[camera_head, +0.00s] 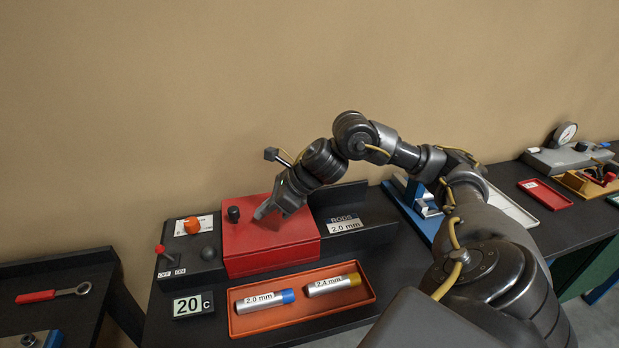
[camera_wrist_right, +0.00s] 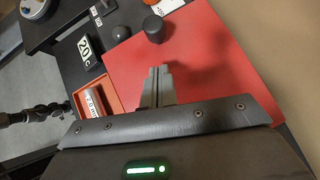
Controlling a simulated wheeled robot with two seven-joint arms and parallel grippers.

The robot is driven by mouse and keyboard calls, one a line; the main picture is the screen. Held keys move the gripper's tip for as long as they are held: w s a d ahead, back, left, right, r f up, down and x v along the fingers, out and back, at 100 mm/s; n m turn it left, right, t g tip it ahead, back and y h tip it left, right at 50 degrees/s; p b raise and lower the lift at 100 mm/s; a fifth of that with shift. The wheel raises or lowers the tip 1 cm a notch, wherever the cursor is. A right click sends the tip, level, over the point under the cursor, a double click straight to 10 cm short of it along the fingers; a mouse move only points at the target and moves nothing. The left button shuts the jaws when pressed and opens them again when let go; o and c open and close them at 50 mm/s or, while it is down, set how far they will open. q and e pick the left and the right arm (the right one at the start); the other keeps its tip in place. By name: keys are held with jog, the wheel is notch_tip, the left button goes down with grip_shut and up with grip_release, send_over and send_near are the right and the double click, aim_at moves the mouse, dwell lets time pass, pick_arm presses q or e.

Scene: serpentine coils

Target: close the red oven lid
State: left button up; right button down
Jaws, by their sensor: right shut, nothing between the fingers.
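The red oven (camera_head: 270,249) stands on the dark bench left of centre in the head view. Its red lid (camera_head: 245,237) lies flat on top, with a black knob (camera_head: 233,214) on it. The lid also fills much of the right wrist view (camera_wrist_right: 205,65), with the knob (camera_wrist_right: 153,28) beyond my fingers. My right gripper (camera_head: 262,212) is shut and empty, fingertips pointing down at the lid, right of the knob; I cannot tell whether they touch it. My left gripper is not in view.
An orange tray (camera_head: 300,312) with two labelled tubes lies in front of the oven. A control panel (camera_head: 187,246) with a red-tipped lever and a 20 C display (camera_head: 193,305) stand to its left. A rods holder (camera_head: 352,226) is at its right. A blue fixture (camera_head: 412,205) stands further right.

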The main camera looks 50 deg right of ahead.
jog(key=b+v, duration=0.2)
jog(key=v, duration=0.8)
jog(key=shift+s+d, duration=0.2)
jog(key=shift+s, duration=0.05)
